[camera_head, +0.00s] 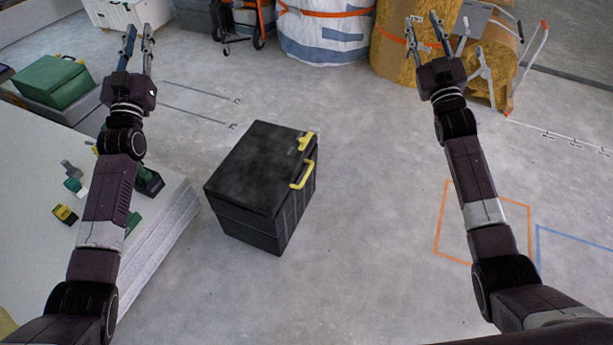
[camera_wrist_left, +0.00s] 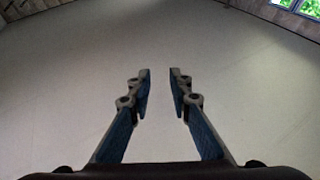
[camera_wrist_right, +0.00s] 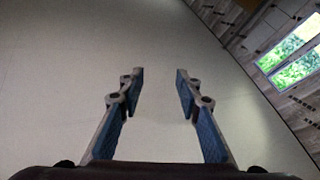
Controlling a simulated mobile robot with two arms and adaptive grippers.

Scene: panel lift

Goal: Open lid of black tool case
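The black tool case (camera_head: 255,180) stands on the concrete floor in the middle of the head view, between my two arms. Its lid is closed. A yellow latch (camera_head: 308,142) and a yellow handle (camera_head: 303,176) are on its right side. My left gripper (camera_head: 138,35) is raised at the upper left, apart from the case, open and empty; its spread fingers also show in the left wrist view (camera_wrist_left: 159,82). My right gripper (camera_head: 424,25) is raised at the upper right, open and empty, as the right wrist view (camera_wrist_right: 160,82) shows. Neither wrist view shows the case.
A stack of pale panels (camera_head: 165,235) stands left of the case, with small tools on top. A green box (camera_head: 55,82) is at the far left. A white wrapped bag (camera_head: 325,35) and brown rolls (camera_head: 395,50) stand at the back. Floor right of the case is clear.

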